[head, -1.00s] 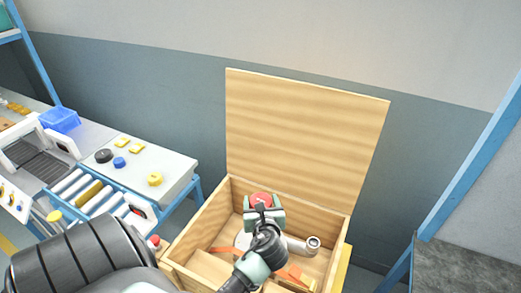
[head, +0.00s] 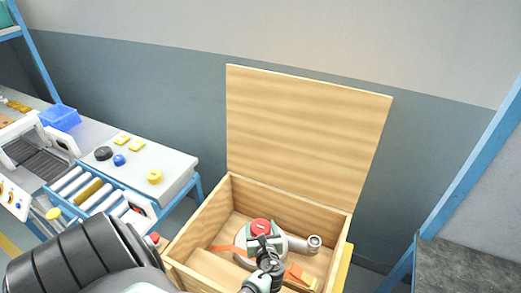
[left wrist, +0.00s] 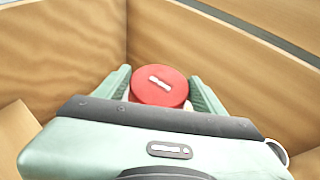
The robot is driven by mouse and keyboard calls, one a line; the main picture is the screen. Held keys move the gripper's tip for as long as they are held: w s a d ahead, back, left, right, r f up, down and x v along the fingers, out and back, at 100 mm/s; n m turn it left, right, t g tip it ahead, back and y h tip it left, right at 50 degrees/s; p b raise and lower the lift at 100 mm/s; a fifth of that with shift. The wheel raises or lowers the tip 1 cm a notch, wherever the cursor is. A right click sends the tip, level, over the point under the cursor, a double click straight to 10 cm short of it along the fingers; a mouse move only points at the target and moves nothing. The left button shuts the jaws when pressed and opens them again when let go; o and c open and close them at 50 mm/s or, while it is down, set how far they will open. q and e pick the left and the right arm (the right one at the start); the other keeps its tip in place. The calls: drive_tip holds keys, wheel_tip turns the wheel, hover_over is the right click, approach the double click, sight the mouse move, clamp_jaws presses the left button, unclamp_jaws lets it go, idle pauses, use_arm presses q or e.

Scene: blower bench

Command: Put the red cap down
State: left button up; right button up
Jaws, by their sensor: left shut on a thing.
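The red cap (head: 260,226) is round with a white bar mark on top. It is between the fingers of my left gripper (head: 262,238), inside the open wooden crate (head: 195,222). In the left wrist view the red cap (left wrist: 159,87) sits between the two pale green fingers of the left gripper (left wrist: 160,92), which is shut on it. A grey-white blower with a pipe outlet (head: 313,242) lies in the crate below and beside the gripper. I cannot tell whether the cap touches the blower. My right gripper is not in view.
The crate's lid (head: 305,135) stands open at the back. An orange strap (head: 228,249) lies in the crate. To the left is a bench (head: 175,165) with a blue bin (head: 60,118), yellow pieces and rollers. A dark grey surface (head: 470,265) is at the right.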

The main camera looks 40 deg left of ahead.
sight(260, 233)
use_arm(q)
drive_tip(key=shift+f+b, duration=0.35)
drive_tip(key=shift+f, duration=1.25)
drive_tip(key=shift+f+b, duration=0.4)
drive_tip(key=o, duration=1.3)
drive_tip(key=shift+o, duration=0.2)
drive_tip(key=shift+r, duration=0.1)
drive_tip(key=shift+r+p, duration=0.25)
drive_tip(key=shift+p, duration=0.1)
drive_tip(key=shift+s+d+r, duration=0.1)
drive_tip(key=shift+d+r, duration=0.05)
drive_tip(key=shift+r, duration=0.05)
drive_tip(key=b+v, duration=0.1)
drive_tip(key=v, duration=1)
drive_tip(key=shift+s+d, duration=0.2)
drive_tip(key=shift+s, duration=0.05)
